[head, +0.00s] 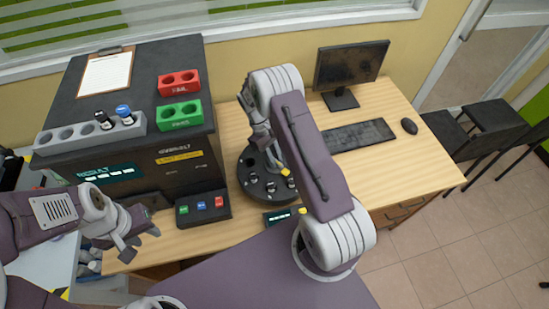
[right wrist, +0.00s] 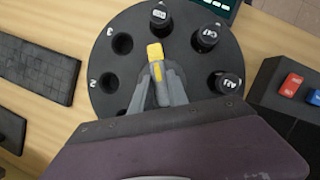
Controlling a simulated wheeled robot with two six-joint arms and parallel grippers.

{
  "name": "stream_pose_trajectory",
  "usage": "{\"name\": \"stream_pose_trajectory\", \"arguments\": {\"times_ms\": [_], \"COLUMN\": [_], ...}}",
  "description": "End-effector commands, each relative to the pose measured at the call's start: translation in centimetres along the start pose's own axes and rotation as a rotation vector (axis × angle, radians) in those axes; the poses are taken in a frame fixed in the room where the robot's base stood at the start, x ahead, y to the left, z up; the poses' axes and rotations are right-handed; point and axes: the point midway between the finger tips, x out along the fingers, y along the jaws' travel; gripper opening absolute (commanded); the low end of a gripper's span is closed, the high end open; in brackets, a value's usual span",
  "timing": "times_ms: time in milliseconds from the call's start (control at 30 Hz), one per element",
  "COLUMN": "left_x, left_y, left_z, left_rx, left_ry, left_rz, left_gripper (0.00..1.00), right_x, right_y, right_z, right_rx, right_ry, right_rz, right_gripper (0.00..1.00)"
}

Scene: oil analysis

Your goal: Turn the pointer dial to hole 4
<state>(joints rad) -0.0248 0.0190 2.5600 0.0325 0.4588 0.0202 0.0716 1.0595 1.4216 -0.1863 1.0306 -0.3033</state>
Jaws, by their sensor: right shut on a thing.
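The round black dial plate (head: 249,191) stands on the wooden desk and also shows in the right wrist view (right wrist: 103,57). Its yellow-tipped pointer (right wrist: 154,52) is at the middle and points roughly at the hole with a black-capped vial (right wrist: 160,18) at the top of that view. Numbers 2 and 3 are readable beside empty holes at its left; I cannot read a 4. My right gripper (right wrist: 158,88) is shut on the pointer, over the plate; in the head view the arm partly covers it. My left gripper (head: 143,244) is open and empty, left of the plate.
More black-capped vials (right wrist: 203,38) sit in the plate. A button box (head: 203,207) stands left of it, before the black analyser with red (head: 179,82) and green (head: 180,115) racks. A keyboard (head: 352,137), monitor (head: 350,65) and mouse (head: 409,126) are at the right.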

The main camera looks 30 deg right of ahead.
Motion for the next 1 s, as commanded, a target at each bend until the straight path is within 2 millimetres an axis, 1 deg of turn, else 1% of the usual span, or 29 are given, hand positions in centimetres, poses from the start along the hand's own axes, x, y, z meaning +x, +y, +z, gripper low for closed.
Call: {"name": "stream_pose_trajectory", "arguments": {"times_ms": [200, 400, 933, 967, 1000], "left_x": [-0.04, -0.03, -0.04, -0.05, -0.05], "left_y": [0.0, 0.0, 0.0, 0.0, 0.0], "left_z": [-0.01, 0.0, 0.0, 0.0, 0.0], "left_rx": [0.0, 0.0, 0.0, 0.0, 0.0], "left_ry": [0.0, 0.0, 0.0, 0.0, 0.0], "left_rz": [0.0, 0.0, 0.0, 0.0, 0.0], "left_gripper": [0.36, 0.36, 0.36, 0.36, 0.36], "right_x": [-0.25, -0.29, -0.36, -0.37, -0.35], "right_y": [0.21, 0.25, 0.27, 0.27, 0.27], "right_z": [-0.11, -0.13, -0.15, -0.15, -0.15], "right_rx": [0.109, 0.165, 0.187, 0.187, 0.187], "right_ry": [0.006, 0.008, 0.009, 0.01, 0.009], "right_rz": [-0.041, -0.063, -0.072, -0.072, -0.072], "right_gripper": [0.0, 0.0, 0.0, 0.23, 0.34]}}
